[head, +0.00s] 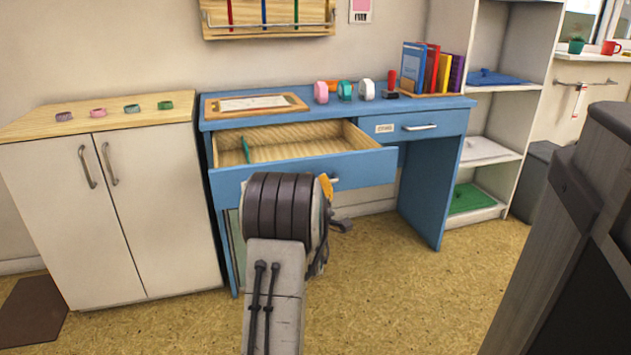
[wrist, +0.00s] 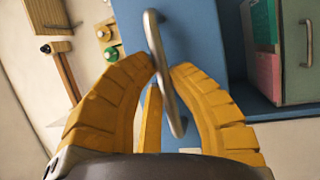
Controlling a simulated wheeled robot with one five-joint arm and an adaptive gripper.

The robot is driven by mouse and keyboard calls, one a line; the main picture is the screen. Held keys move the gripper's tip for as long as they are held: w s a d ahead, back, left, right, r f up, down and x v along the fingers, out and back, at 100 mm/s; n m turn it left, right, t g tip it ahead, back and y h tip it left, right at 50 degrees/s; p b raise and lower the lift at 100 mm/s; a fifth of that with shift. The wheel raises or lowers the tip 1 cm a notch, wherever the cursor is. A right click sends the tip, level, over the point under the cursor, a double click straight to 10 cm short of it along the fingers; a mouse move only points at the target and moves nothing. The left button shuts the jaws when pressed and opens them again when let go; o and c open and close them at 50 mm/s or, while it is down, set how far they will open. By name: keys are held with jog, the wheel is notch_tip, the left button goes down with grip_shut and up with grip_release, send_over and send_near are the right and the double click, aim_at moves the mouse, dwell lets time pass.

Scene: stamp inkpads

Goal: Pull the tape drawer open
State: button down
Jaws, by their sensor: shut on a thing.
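The blue desk's left drawer (head: 370,167) is pulled well out in the head view, showing its pale wooden inside with a thin green item (head: 245,149). I cannot see a label on its front. My gripper (head: 326,187) is at this drawer's front, mostly hidden behind my arm. In the wrist view my gripper's yellow fingers (wrist: 163,72) are shut around the silver bar handle (wrist: 153,32). The handle's end also shows in the head view (head: 335,180). The desk's right drawer (head: 433,126) is closed, with a small label (head: 385,128) too small to read.
Several tape rolls (head: 321,93), a clipboard (head: 255,104) and books (head: 428,70) are on the desktop. A white cabinet (head: 60,200) stands left of the desk, open shelves (head: 488,150) right. Tan floor (head: 400,300) is clear in front.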

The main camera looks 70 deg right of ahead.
jog(key=c, duration=1.1)
grip_release()
jog(key=shift+a, duration=0.1)
jog(key=shift+v, duration=3.7)
